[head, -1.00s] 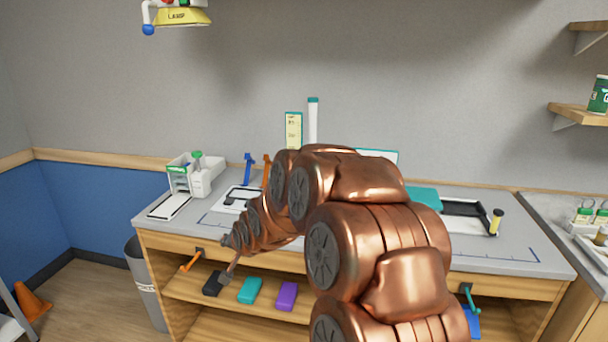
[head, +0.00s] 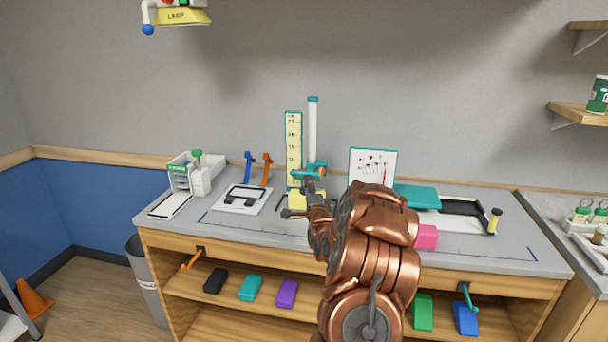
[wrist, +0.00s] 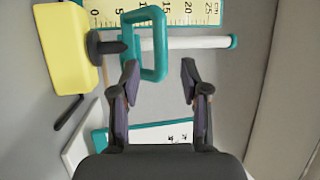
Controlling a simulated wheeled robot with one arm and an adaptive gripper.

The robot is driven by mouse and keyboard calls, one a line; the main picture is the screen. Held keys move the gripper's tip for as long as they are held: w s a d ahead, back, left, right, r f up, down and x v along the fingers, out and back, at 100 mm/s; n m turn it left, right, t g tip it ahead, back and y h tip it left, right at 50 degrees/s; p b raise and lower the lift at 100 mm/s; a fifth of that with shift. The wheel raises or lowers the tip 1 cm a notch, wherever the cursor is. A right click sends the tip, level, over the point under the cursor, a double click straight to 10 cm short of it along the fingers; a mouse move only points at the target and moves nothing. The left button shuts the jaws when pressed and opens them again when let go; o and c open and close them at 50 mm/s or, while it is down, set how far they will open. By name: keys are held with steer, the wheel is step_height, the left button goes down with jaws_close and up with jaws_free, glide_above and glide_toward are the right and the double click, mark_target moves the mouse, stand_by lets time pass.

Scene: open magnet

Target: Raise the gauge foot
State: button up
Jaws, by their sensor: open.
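The gauge stands at the back of the bench, with a yellow number scale (head: 293,140), a white post (head: 312,130) with a teal cap, and a yellow block (head: 300,203) low down. The gauge's teal foot (head: 302,174) is low on the post; in the wrist view it is a teal loop (wrist: 160,45) around a clear opening. A dark pointed piece (wrist: 106,47) lies between loop and yellow block (wrist: 72,50). My gripper (head: 299,198) is in front of the gauge. In the wrist view my gripper (wrist: 160,70) is open and empty, its left fingertip overlapping the loop's edge; contact is unclear.
A white board with a black frame (head: 242,200) and blue and orange hooks stand left. A picture board (head: 373,165), pink block (head: 427,237) and teal slab (head: 417,196) are right. Bare bench lies front left. My arm hides part of the bench.

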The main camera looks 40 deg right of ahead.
mark_target(304, 174)
steer(key=shift+p+x, duration=1.25)
steer(key=shift+x, duration=2.4)
steer(key=shift+w+f, duration=0.1)
jaws_close()
